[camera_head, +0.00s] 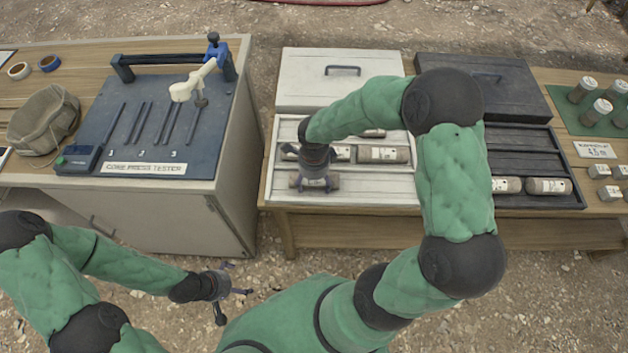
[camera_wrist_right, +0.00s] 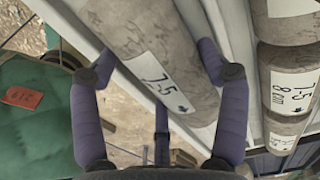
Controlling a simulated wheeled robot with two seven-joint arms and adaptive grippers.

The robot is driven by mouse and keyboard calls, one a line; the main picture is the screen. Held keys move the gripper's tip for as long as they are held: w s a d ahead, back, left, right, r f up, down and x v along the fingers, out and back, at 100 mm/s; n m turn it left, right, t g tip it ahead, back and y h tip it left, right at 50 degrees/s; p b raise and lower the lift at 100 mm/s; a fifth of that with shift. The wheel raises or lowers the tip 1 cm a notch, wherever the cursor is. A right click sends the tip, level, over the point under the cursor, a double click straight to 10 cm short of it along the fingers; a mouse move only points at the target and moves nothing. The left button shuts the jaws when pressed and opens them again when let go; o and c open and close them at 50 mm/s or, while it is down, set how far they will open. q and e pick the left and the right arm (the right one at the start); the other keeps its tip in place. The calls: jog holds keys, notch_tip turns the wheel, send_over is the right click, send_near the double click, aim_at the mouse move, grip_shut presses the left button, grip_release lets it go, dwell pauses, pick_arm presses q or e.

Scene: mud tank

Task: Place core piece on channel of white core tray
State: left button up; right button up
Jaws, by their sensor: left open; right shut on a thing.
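The white core tray (camera_head: 392,192) lies on the wooden table, with several grey cores in its channels. My right gripper (camera_head: 314,183) is over the tray's front left part, shut on a speckled grey core piece (camera_head: 332,182) with a white label. My left gripper (camera_head: 230,294) is open and empty, low in front of the tables.
Neighbouring cores (camera_wrist_right: 290,75) lie close beside the held piece. A white lid (camera_head: 300,80) and a black lid (camera_head: 520,82) stand behind the trays. A black core tray (camera_head: 515,140) is at right. The core press tester (camera_head: 150,120) is on the left cabinet.

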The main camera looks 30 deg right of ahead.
jog(key=o, duration=1.7)
jog(key=shift+r+p, duration=0.2)
jog(key=shift+p, duration=0.15)
notch_tip(320, 180, up, 12)
jog(key=p, duration=0.3)
jog(key=shift+p, duration=0.35)
jog(key=shift+f, duration=0.1)
